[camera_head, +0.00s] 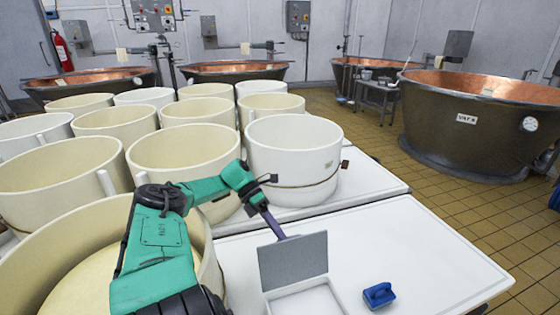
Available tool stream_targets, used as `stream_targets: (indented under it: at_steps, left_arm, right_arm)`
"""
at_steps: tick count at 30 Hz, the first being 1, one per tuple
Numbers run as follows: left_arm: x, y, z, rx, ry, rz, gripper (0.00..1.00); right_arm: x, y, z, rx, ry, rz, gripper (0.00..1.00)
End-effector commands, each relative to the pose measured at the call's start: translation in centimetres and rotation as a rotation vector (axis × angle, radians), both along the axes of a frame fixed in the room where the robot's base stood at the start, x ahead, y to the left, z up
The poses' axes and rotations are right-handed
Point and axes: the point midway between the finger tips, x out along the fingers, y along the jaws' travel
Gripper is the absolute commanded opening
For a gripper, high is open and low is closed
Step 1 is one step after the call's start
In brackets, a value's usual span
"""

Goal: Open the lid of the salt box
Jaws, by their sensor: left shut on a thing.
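The salt box (318,309) is a white box at the bottom middle, on the white tabletop and partly cut off by the picture's lower edge. Its grey lid (296,262) stands up steeply at the far side of the box, so part of the pale inside shows. My left arm comes in from the lower left. My left gripper (279,236) is at the lid's upper edge and is shut on the lid. The fingertips are small in this view. My right gripper is not in view.
A blue-handled object (379,295) lies right of the box. White tabletop (430,250) is clear to the right. Several cream and white tubs (293,150) crowd the left and back. Copper vats (470,115) stand beyond on the tiled floor.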

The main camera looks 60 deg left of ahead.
Motion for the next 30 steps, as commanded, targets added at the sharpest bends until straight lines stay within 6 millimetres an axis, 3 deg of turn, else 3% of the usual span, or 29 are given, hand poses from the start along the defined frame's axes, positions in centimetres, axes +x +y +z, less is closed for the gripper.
stream_targets:
  at_steps: [2,3,4,5,22,26,30]
  left_arm:
    - [-0.5,-0.1,-1.0,0.005,0.023,-0.006,0.00]
    - [-0.5,-0.1,-1.0,0.005,0.023,-0.006,0.30]
    - [-0.5,-0.1,-1.0,0.005,0.022,-0.006,0.41]
    - [-0.5,-0.1,-0.9,0.005,0.022,-0.006,0.45]
    - [-0.3,0.0,-0.1,0.006,0.012,-0.005,0.45]
    - [-0.3,0.0,1.5,0.008,0.013,-0.006,0.45]
    - [-0.3,0.0,4.7,0.008,0.013,-0.006,0.45]
  right_arm:
    - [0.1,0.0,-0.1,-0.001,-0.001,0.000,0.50]
    - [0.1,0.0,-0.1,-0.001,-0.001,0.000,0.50]
    - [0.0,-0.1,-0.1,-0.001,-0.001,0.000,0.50]
    - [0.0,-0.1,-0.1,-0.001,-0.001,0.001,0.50]
    - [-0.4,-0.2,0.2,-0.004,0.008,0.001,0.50]
    - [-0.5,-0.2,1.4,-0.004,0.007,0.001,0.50]
    - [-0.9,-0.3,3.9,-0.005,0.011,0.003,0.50]
